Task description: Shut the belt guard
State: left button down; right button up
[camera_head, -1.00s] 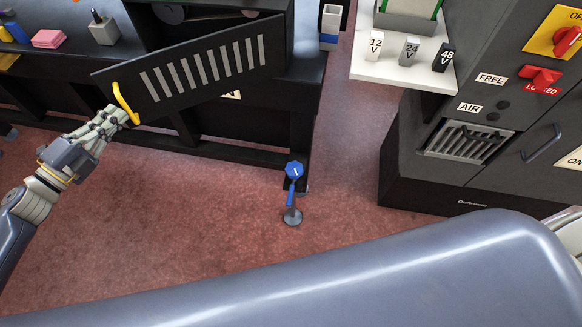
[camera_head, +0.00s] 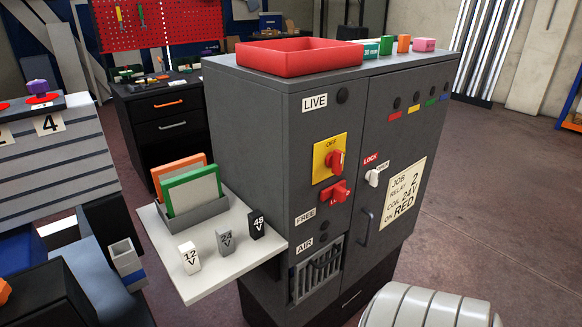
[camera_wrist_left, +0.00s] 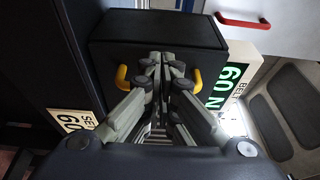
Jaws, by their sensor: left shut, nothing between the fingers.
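The belt guard is out of the head view. In the left wrist view a dark panel (camera_wrist_left: 150,30), which looks like the guard, fills the upper middle. A yellow handle (camera_wrist_left: 122,77) is in front of it, with its two ends showing either side of my fingers and its middle hidden by them. My left gripper (camera_wrist_left: 165,62) is shut with nothing between its fingers, right at the handle. Whether it touches the handle, and how far the guard is swung, I cannot tell. My right gripper is not in view.
The head view shows a grey cabinet (camera_head: 334,105) with switches and a red tray (camera_head: 299,56) on top. A white shelf (camera_head: 205,278) holds several labelled blocks.

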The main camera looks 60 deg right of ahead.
pick_arm(q)
jog(key=shift+w, duration=0.1)
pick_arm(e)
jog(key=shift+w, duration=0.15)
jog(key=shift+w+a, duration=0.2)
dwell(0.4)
pick_arm(q)
jog(key=v, duration=1.2)
jog(key=shift+a, duration=0.15)
